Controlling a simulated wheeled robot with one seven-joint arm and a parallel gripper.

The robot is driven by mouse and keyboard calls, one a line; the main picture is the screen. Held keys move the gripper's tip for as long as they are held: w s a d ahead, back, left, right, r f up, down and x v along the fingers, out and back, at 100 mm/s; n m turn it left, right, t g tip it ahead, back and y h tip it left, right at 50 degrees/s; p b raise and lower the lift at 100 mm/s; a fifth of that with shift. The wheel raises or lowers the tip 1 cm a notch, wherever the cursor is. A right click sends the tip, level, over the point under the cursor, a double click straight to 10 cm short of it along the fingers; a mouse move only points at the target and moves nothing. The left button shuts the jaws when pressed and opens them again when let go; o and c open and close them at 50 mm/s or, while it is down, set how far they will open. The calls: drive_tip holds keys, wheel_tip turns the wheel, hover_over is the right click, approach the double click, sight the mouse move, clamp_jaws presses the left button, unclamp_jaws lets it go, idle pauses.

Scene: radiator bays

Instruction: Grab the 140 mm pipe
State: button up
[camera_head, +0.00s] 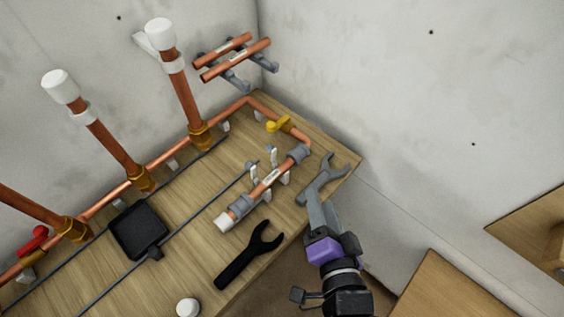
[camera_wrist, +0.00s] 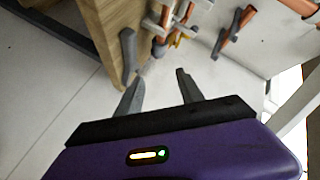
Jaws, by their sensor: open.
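Two short copper pipes with pale labels, the upper (camera_head: 222,48) and the lower (camera_head: 236,60), lie side by side on grey wall holders (camera_head: 236,80). Another labelled copper length (camera_head: 271,178) sits in white clips on the wooden bench, between grey fittings. The labels are too small to read, so I cannot tell which is 140 mm. My gripper (camera_head: 314,201) is over the bench's right edge, apart from the pipes. In the wrist view my gripper (camera_wrist: 159,76) is open with nothing between its fingers; copper pipe on grey holders (camera_wrist: 235,30) shows beyond.
A grey wrench (camera_head: 327,174) lies at the bench's right corner, close to my gripper. A black wrench (camera_head: 247,257) and black tray (camera_head: 137,229) lie on the bench (camera_head: 195,235). Tall white-capped copper risers (camera_head: 183,95) stand left of the wall holders. Another wooden surface (camera_head: 455,287) is at lower right.

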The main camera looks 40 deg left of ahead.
sight(276, 178)
drive_tip(key=a+g, duration=0.1)
drive_tip(key=a, duration=0.1)
drive_tip(key=s+a+m+g+p, duration=0.1)
drive_tip(key=a, duration=0.1)
drive_tip(key=s+a+g, duration=0.1)
drive_tip(key=a+g, duration=0.1)
drive_tip(key=shift+s+f+m+p, duration=0.15)
drive_tip(key=shift+f+m+p, duration=0.1)
drive_tip(key=shift+m+p, duration=0.15)
drive_tip(key=shift+s+f, duration=0.15)
drive_tip(key=shift+f, duration=0.1)
drive_tip(key=shift+p+x, duration=0.4)
drive_tip(key=shift+x, duration=3.45)
drive_tip(key=shift+c, duration=0.5)
clamp_jaws()
